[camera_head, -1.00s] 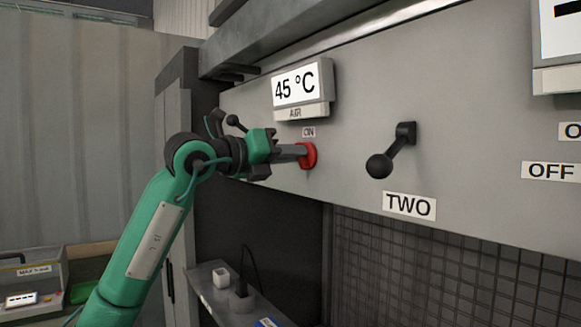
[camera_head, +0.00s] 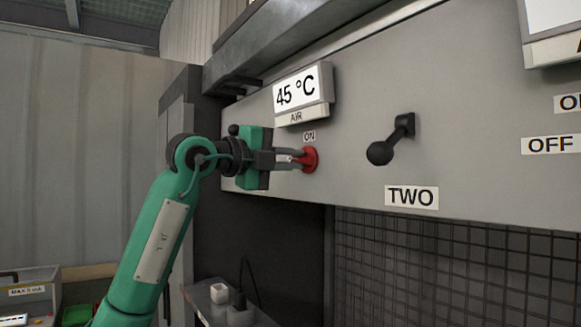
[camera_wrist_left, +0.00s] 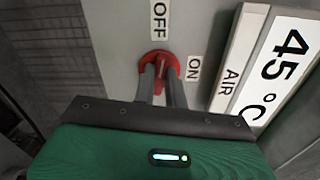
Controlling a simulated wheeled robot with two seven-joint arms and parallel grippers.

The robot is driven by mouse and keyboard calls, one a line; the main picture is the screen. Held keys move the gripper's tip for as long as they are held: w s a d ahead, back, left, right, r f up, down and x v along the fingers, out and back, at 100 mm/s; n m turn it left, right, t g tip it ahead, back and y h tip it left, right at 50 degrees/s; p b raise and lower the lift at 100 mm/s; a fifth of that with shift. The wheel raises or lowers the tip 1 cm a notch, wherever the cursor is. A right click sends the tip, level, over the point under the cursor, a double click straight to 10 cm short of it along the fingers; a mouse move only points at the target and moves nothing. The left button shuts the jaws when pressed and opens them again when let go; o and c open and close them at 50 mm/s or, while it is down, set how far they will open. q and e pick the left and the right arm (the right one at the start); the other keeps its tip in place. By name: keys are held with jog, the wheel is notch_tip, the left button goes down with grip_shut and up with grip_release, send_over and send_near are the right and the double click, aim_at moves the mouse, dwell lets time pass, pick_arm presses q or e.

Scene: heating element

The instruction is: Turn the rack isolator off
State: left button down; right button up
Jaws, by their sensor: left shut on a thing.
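The rack isolator is a red rotary knob (camera_head: 310,159) on the grey panel, below the AIR display. An ON label (camera_head: 309,136) sits just above it. In the left wrist view the red knob (camera_wrist_left: 158,59) shows between an OFF label (camera_wrist_left: 158,18) at the top and an ON label (camera_wrist_left: 193,68) at the right. My left gripper (camera_head: 299,159) reaches in from the left, level with the knob. Its two fingers (camera_wrist_left: 161,82) are shut on the knob's red handle, one on each side. The handle's exact angle is partly hidden by the fingers. My right gripper is not in view.
The AIR display (camera_head: 301,92) reads 45 °C and juts out above the knob. A black lever (camera_head: 390,142) above a TWO label (camera_head: 411,197) stands to the right. An overhanging ledge (camera_head: 310,50) runs above; dark mesh (camera_head: 450,270) lies below.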

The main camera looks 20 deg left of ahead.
pick_arm(q)
jog(key=shift+n+b, duration=0.3)
jog(key=shift+n, duration=0.8)
jog(key=c, duration=1.4)
grip_release()
jog(key=shift+c, duration=0.2)
